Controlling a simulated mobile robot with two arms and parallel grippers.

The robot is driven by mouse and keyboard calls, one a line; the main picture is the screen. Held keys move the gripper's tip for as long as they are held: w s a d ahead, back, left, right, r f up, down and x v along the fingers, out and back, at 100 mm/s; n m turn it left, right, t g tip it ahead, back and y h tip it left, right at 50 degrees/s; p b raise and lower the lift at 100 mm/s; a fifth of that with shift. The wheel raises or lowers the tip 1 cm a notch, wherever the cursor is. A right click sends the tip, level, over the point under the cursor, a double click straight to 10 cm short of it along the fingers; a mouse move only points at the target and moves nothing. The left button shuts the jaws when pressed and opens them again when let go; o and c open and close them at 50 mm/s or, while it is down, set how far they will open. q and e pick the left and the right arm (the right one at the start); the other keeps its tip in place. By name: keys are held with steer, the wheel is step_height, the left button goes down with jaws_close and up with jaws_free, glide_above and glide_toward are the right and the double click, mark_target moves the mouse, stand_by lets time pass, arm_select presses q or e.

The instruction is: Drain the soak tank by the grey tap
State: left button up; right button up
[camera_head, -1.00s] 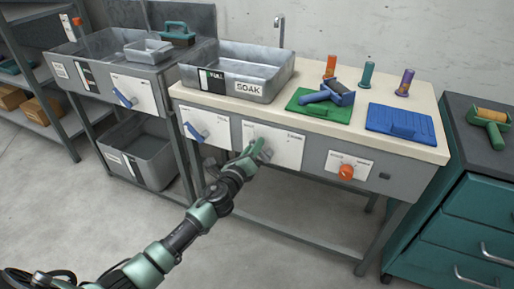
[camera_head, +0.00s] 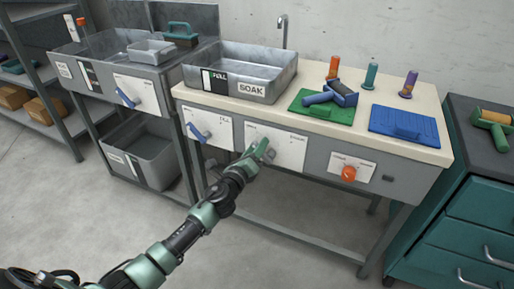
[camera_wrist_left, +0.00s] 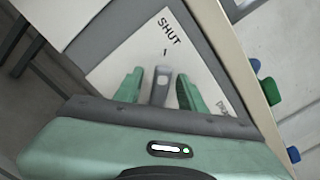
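The grey soak tank (camera_head: 250,90), labelled SOAK, sits on the left of the bench top. I cannot tell how much water it holds. Below it, on the bench front, a white panel (camera_head: 291,150) carries the grey tap (camera_wrist_left: 161,86). In the left wrist view the panel reads SHUT near the tap's end, with a second, partly cut-off word at the lower right. The tap points towards SHUT. My left gripper (camera_wrist_left: 160,90) is open, one finger each side of the tap, with small gaps showing. The left gripper also shows in the head view (camera_head: 260,150). My right gripper is out of view.
A blue-handled tap (camera_head: 199,132) on the FILL panel is left of the grey tap. An orange knob (camera_head: 348,173) is to the right. A green mat (camera_head: 310,109) and a blue mat (camera_head: 403,126) lie on the bench. Floor in front is clear.

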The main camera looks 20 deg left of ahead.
arm_select(q)
steer(key=shift+s, duration=0.1)
steer(key=s, duration=0.7)
steer(key=shift+s+a+p, duration=0.15)
steer(key=shift+s+p, duration=0.15)
steer(key=shift+p, duration=0.05)
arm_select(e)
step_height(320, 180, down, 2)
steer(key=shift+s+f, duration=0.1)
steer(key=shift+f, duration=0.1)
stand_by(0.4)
